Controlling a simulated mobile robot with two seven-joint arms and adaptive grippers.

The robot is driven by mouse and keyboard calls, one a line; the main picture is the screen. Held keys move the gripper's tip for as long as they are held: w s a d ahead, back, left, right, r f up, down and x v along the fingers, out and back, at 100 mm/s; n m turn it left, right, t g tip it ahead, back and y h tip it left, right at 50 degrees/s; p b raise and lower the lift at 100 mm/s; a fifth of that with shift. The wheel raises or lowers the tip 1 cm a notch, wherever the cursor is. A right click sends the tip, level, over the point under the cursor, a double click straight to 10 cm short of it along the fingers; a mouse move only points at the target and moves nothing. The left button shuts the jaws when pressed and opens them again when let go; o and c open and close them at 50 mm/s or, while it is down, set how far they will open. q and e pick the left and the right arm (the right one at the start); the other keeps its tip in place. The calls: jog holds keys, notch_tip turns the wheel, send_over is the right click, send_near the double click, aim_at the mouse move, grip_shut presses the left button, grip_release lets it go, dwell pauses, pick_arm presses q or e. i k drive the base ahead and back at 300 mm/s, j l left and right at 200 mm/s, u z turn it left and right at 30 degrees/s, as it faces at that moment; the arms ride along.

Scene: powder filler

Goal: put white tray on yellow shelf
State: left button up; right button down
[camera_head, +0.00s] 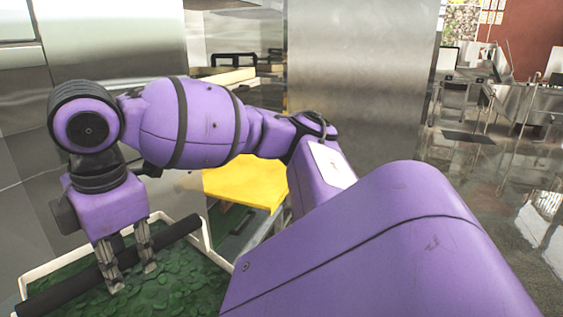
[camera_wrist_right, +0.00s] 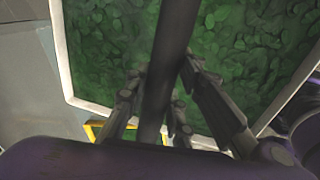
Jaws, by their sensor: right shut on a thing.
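The white tray (camera_head: 210,231) is at the lower left of the head view, cut off by the bottom edge. It has a white rim, green leafy-looking contents and a dark bar across its top. My right gripper (camera_head: 128,277) is shut on that bar. In the right wrist view the gripper's fingers (camera_wrist_right: 158,112) lie on both sides of the bar, and the tray's white rim (camera_wrist_right: 62,50) frames the green. The yellow shelf (camera_head: 247,182) is behind and right of the tray, partly hidden by my right arm. My left gripper is not in view.
A steel panel (camera_head: 360,75) stands behind my arm. Steel walls (camera_head: 110,40) close in on the left. Open floor (camera_head: 480,185) lies to the right, with steel tables (camera_head: 520,105) farther back.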

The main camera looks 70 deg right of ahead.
aim_at(266, 164)
jog(key=l+z, duration=0.2)
jog(key=l, duration=0.3)
jog(key=i+l+z, duration=0.2)
jog(key=l, duration=0.25)
jog(key=l+z, duration=0.25)
jog(key=l, duration=0.25)
jog(key=i+l, duration=0.2)
jog(key=l, duration=0.15)
jog(key=i+l, duration=0.2)
jog(key=l, duration=0.2)
jog(key=i+l+u, duration=0.1)
jog(key=l, duration=0.25)
jog(key=i+l+u, duration=0.1)
jog(key=l, duration=0.25)
jog(key=i+l+u, duration=0.25)
jog(key=l, duration=0.5)
jog(key=i+l+u, duration=0.1)
jog(key=l, duration=0.25)
jog(key=i, duration=0.1)
